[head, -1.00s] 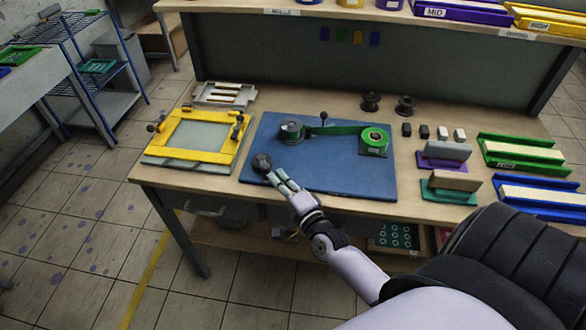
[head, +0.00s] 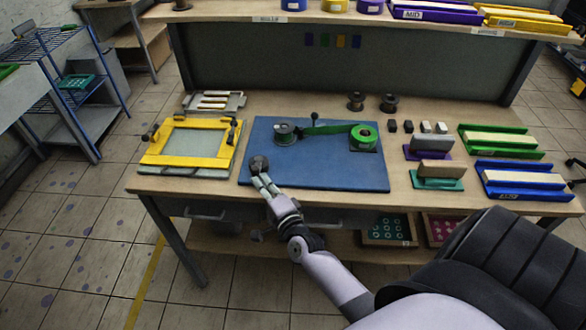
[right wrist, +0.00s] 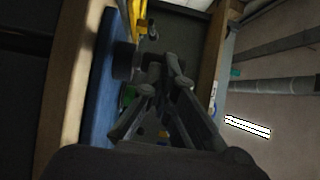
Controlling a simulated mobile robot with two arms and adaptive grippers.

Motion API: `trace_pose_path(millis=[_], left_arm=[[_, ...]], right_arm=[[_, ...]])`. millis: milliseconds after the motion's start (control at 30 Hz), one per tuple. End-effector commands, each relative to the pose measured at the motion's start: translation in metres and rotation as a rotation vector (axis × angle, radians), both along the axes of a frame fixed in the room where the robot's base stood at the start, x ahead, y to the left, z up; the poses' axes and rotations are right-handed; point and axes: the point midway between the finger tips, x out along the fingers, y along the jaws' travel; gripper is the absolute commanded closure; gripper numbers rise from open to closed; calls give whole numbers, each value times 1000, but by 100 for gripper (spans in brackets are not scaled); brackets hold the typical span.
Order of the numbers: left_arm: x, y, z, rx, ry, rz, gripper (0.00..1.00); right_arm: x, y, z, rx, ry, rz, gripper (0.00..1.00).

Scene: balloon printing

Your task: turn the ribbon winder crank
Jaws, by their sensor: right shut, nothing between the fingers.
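The ribbon winder is on a blue board (head: 330,178) on the workbench. A dark spool (head: 285,133) is at its back left. A green ribbon (head: 325,129) runs from there to a green roll (head: 364,136) at the right. A dark round knob (head: 258,164) stands at the board's front left corner; I cannot tell whether it is the crank's grip. My right gripper (head: 264,183) is shut and empty at the near side of this knob. In the right wrist view, the shut fingers (right wrist: 163,68) are beside a dark cylinder (right wrist: 124,61). Contact is unclear. My left gripper is out of view.
A yellow frame (head: 187,147) lies left of the board. Two dark spools stand behind it, one of them here (head: 356,101). Small blocks, a green tray (head: 500,141) and a blue tray (head: 524,182) fill the right side. A shelf (head: 330,16) spans the back.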

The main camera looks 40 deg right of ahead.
Motion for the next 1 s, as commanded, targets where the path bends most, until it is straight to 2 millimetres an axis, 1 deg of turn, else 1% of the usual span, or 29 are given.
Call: trace_pose_path(millis=[100, 200, 633, 1000], left_arm=[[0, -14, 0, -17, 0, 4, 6], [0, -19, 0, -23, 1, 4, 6], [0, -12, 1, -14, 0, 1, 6], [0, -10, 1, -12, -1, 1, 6]], right_arm=[[1, 1, 1, 1, -1, -1, 100], [2, 3, 0, 1, -1, -1, 100], [7, 11, 1, 2, -1, 0, 100], [13, 19, 0, 2, -1, 0, 100]])
